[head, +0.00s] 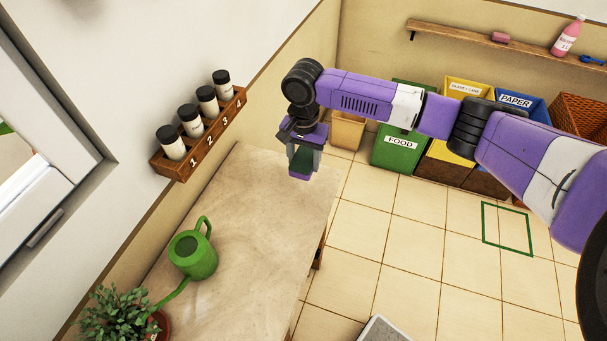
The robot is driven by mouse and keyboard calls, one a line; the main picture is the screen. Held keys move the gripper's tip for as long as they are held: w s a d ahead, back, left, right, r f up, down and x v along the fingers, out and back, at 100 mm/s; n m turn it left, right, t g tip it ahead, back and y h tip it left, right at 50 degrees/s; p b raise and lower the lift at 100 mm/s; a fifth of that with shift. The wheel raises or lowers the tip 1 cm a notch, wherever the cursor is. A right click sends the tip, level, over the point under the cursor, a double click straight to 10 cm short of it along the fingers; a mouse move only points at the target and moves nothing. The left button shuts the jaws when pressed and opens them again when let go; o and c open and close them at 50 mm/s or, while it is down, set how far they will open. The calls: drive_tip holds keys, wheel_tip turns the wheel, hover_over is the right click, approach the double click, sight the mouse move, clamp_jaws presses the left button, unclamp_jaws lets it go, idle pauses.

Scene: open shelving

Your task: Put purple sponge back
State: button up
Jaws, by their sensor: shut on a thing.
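My gripper (304,157) is in the upper middle of the head view, pointing down. It is shut on the purple sponge (300,173), which shows a dark green part between the fingers and a purple part at the bottom. The fingers hide some of the sponge. The sponge appears near the far right corner of the table (245,215); I cannot tell its exact height above the top.
A green watering can (192,255) and potted plant (125,315) are at the near left. A wall rack (172,168) holds several jars. A wall shelf (455,37) carries a pink block (500,37) and pink bottle (567,36). Bins, including a green one (395,155), line the back.

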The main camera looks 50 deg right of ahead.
sight(304, 184)
drive_tip(key=shift+f+p, duration=0.35)
drive_tip(key=shift+f, duration=3.35)
drive_tip(key=shift+f, duration=0.15)
drive_tip(key=o, duration=1.3)
